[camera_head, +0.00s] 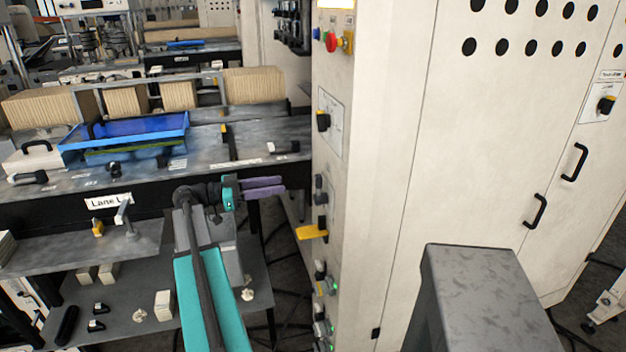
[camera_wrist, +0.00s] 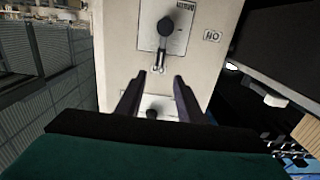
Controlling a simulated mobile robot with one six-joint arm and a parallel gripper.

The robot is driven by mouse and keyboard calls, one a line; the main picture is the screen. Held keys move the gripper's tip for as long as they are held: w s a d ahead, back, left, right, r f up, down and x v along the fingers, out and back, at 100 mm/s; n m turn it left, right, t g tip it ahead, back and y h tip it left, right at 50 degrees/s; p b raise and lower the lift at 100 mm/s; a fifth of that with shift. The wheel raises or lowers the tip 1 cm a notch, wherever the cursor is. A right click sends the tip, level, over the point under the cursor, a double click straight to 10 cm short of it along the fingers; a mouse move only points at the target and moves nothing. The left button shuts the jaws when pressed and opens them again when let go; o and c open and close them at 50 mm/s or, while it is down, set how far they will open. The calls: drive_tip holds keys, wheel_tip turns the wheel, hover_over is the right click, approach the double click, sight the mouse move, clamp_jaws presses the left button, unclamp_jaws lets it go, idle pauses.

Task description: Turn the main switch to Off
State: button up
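Several switches are in view, and I cannot read which is the main switch. In the head view, a black rotary switch (camera_head: 323,121) sits on a light plate on the cabinet's narrow face. Another black switch (camera_head: 606,104) sits on a labelled plate at far right. My gripper (camera_head: 284,187) is left of the narrow face, its purple fingers pointing right, apart from it. In the wrist view, my gripper (camera_wrist: 154,82) is open and empty. Ahead is a panel with a dark round-headed handle (camera_wrist: 166,27) on a plate; a dark knob (camera_wrist: 152,114) shows lower, between the fingers.
A yellow lever (camera_head: 311,232) sticks out of the cabinet face below my gripper. A red button (camera_head: 330,41) is higher up. The lane table (camera_head: 265,142) with a blue tray (camera_head: 165,126) lies behind my arm. Dark cables run across the floor.

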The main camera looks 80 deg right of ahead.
drive_tip(key=p+x, duration=0.3)
drive_tip(key=x, duration=0.9)
drive_tip(key=shift+s+p, duration=0.15)
drive_tip(key=shift+p, duration=0.2)
drive_tip(key=shift+d, duration=0.15)
drive_tip(key=shift+c, duration=0.2)
clamp_jaws()
